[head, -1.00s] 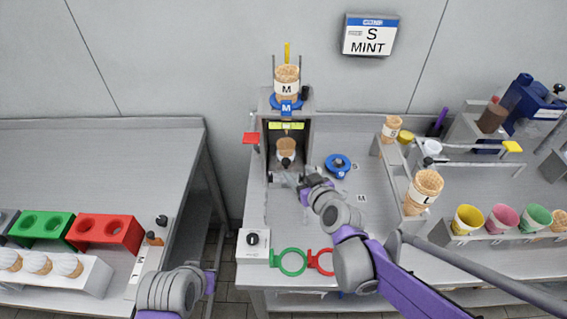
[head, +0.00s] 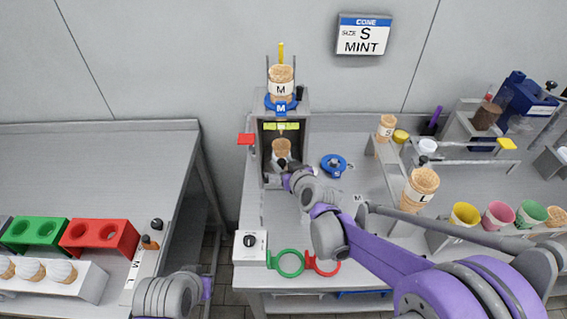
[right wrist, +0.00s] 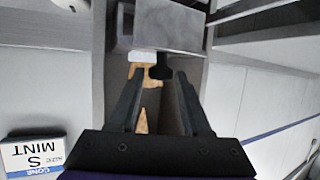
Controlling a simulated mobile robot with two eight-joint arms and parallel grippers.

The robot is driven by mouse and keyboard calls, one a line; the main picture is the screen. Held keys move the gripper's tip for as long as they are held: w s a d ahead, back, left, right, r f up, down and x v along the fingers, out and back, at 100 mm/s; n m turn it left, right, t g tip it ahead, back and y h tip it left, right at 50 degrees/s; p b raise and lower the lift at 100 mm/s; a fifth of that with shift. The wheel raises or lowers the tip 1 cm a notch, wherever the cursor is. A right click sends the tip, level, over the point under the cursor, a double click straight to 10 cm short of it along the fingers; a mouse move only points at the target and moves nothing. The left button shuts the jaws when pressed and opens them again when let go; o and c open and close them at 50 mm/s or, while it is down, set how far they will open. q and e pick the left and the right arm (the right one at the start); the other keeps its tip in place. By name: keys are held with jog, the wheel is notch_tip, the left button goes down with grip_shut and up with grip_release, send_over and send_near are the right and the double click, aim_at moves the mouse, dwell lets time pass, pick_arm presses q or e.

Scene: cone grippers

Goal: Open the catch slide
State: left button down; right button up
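The dispenser (head: 306,118) stands at the back of the right-hand counter, with an M-labelled cone stack (head: 281,88) on top. A cone (head: 281,147) shows inside its open front chamber. The catch slide appears in the right wrist view as a grey block (right wrist: 172,28) with a dark knob (right wrist: 160,70). My right gripper (head: 283,165) is at the chamber's mouth. In the right wrist view its fingers (right wrist: 160,78) are apart, one on each side of the knob, with gaps visible. My left arm is at the lower left; its gripper is not shown.
A white knob box (head: 250,247) and green ring (head: 290,263) are at the front. A sign (head: 364,35) reads S MINT.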

grip_shut()
dwell(1.1)
